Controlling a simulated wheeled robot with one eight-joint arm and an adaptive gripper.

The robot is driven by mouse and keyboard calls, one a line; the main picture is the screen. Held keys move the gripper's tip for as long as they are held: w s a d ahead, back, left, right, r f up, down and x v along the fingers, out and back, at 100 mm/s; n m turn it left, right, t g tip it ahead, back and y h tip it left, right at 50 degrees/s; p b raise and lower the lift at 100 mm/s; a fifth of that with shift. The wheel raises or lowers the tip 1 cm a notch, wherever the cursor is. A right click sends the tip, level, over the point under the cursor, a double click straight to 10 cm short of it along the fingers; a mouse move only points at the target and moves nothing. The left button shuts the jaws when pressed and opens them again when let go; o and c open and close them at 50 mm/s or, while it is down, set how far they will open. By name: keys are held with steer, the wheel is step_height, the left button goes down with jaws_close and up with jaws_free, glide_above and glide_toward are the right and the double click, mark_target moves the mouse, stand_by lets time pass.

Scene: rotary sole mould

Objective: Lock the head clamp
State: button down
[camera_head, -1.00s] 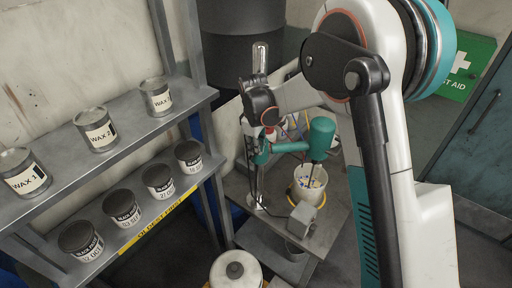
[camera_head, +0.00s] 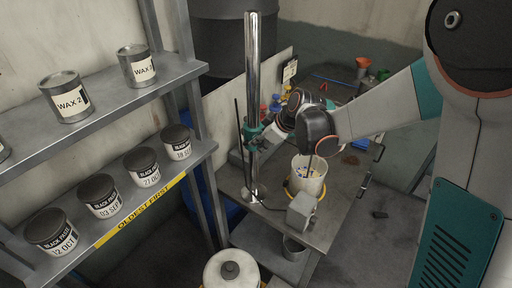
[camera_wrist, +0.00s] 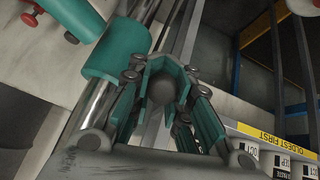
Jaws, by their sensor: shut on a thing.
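The chrome column (camera_head: 252,75) of the mixer stand rises from the bench. A teal collar (camera_head: 250,134) sits around it; a teal sleeve (camera_wrist: 118,45) shows on the column in the wrist view. My gripper (camera_head: 266,138) is at the right side of the column at collar height. In the wrist view my gripper (camera_wrist: 162,92) has its teal fingers closed around a dark round knob (camera_wrist: 162,88), apparently the head clamp's. The clamp's lever and lock position are hidden by the fingers. The mixer head is mostly hidden behind my arm in the head view.
A white bucket (camera_head: 308,178) with coloured specks stands on the bench (camera_head: 340,205), under my arm. A grey box (camera_head: 301,210) sits at the bench's front. Shelves (camera_head: 110,105) with wax and black paste tins stand close on the left. Coloured bottles are behind.

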steer(key=f+t+y+b, duration=0.1)
steer(key=b, duration=0.3)
steer(key=f+t+y+b, duration=0.1)
steer(key=f+y+b, duration=0.1)
steer(key=b, duration=0.2)
steer(key=s+d+f+t+y+b, duration=0.1)
steer(key=f+t+y+b, duration=0.1)
steer(key=b, duration=0.2)
steer(key=shift+d, duration=0.1)
steer(key=shift+t+y, duration=0.3)
steer(key=c, duration=1.7)
jaws_free()
steer(key=shift+o, duration=0.2)
steer(key=shift+r, duration=0.1)
steer(key=v, duration=1.1)
steer(key=shift+s+d+r, duration=0.2)
steer(key=shift+s+d, duration=0.05)
steer(key=shift+d, duration=0.05)
